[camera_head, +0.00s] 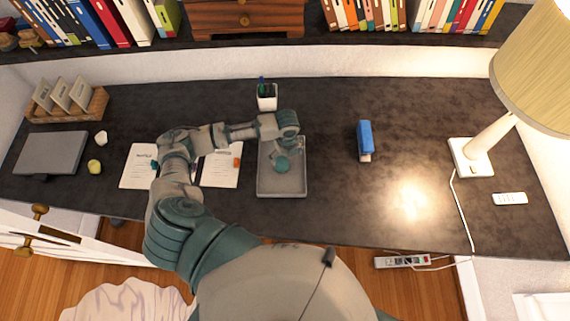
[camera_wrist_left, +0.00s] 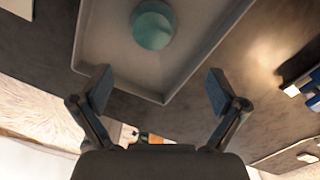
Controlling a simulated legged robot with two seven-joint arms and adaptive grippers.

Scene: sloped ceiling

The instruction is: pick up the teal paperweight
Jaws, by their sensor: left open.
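The teal paperweight (camera_head: 282,164) is a small round piece lying in the grey tray (camera_head: 281,188) on the dark desk. In the left wrist view the paperweight (camera_wrist_left: 153,25) shows whole near the top, inside the tray (camera_wrist_left: 118,79), with nothing touching it. My left gripper (camera_head: 284,144) is over the back part of the tray, close to the paperweight in the head view. In the left wrist view my left gripper (camera_wrist_left: 160,90) is open and empty, its fingers apart, with the paperweight beyond the fingertips. My right gripper is not in view.
A pen cup (camera_head: 267,98) stands behind the tray. A blue stapler (camera_head: 365,140) stands to the right, with clear desk between. Papers (camera_head: 221,170) lie left of the tray under my arm. A lamp (camera_head: 472,158) stands at the far right, a closed laptop (camera_head: 50,153) at the left.

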